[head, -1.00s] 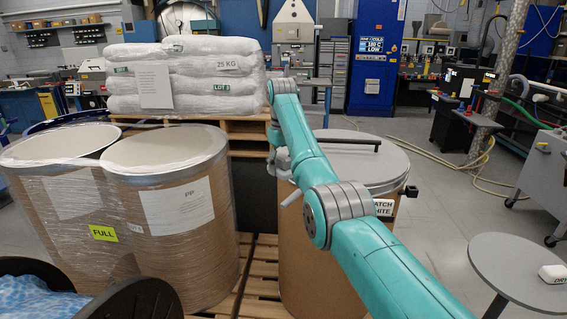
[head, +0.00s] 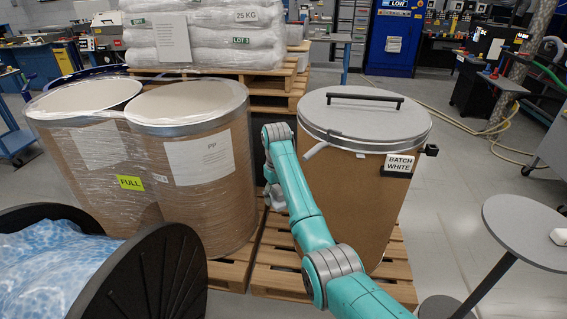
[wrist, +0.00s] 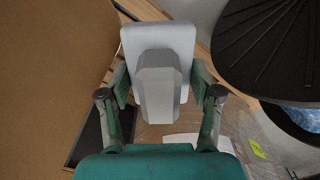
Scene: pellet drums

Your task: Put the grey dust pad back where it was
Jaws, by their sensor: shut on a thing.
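My gripper (wrist: 160,82) is shut on the grey dust pad (wrist: 160,37) in the wrist view. The pad is a light grey plate with rounded corners and a darker grey block on it, between the two fingers. In the head view my arm reaches to the gap between the drums and bends down there. The gripper and pad cannot be made out in that view. The closed drum (head: 345,205) has a grey lid (head: 365,118) with a black handle and a "BATCH WHITE" sign (head: 398,164). Its brown side seems to fill the left of the wrist view.
Two film-wrapped drums (head: 205,190) stand left, one marked "FULL". A black spool (head: 150,280) with blue film is at lower left. Pallets (head: 275,270) lie under the drums. A round grey table (head: 530,225) with a white item stands right. Bagged sacks (head: 215,40) are stacked behind.

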